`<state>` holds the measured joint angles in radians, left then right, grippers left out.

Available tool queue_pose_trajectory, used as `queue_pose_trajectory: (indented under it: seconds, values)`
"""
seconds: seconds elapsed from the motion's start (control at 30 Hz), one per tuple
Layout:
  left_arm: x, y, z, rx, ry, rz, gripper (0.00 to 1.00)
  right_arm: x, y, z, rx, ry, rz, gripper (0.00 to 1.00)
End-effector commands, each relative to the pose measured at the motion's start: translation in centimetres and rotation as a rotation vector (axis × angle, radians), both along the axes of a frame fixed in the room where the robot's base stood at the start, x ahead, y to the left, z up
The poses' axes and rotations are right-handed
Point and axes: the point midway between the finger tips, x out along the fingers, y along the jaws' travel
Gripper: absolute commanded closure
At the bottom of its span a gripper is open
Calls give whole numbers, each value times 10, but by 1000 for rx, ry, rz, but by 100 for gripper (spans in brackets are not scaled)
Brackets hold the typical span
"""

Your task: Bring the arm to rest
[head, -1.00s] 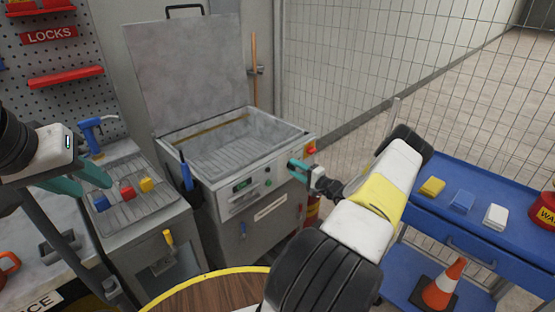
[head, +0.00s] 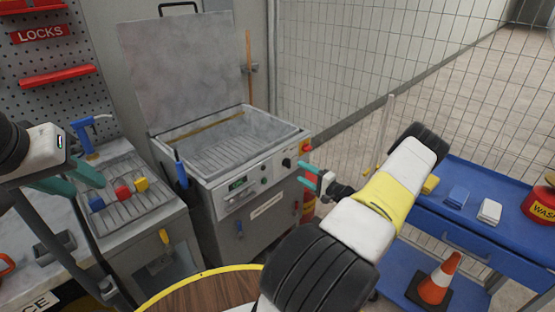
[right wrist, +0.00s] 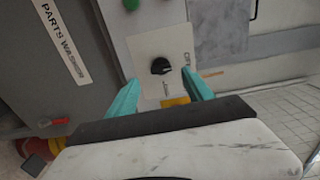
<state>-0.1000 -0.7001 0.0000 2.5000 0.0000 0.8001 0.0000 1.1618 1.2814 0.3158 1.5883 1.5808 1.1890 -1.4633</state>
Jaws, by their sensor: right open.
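My right gripper (head: 308,176) is in front of the right end of the parts washer's (head: 228,222) control panel. Its teal fingers are apart and nothing is between them. In the right wrist view the open fingers (right wrist: 161,96) point toward a black rotary knob (right wrist: 160,66) on a pale plate, which also shows in the head view (head: 286,162). Whether the fingertips touch the panel cannot be told. My left gripper (head: 76,178) hangs at the left over the edge of the ribbed drain board (head: 130,202), fingers apart and empty.
The washer's lid (head: 185,70) stands up. Blue, red and yellow blocks lie on the drain board. A round wooden top (head: 200,294) is below. A mesh fence (head: 390,70) stands behind.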

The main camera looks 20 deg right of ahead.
Motion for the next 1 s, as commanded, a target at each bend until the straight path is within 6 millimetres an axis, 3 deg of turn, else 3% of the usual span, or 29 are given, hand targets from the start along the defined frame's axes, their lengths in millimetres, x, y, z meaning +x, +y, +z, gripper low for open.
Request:
queue_pose_trajectory:
  seconds: [0.17, 0.67, 0.77, 0.83, 1.0]
  values:
    - [0, 0, 0, 0, 0, 0, 64, -9, -3, 1, -1, -1, 1, 40]
    - [0, 0, 0, 0, 0, 0, 64, -7, 0, 5, -6, 1, 16, 40]
    - [0, 0, 0, 0, 0, 0, 64, 0, 19, 25, -25, 15, 91, 40]
    - [0, 0, 0, 0, 0, 0, 64, 5, 43, 49, -53, 36, 182, 40]
    - [0, 0, 0, 0, 0, 0, 64, 4, 121, 119, -162, 133, 455, 40]
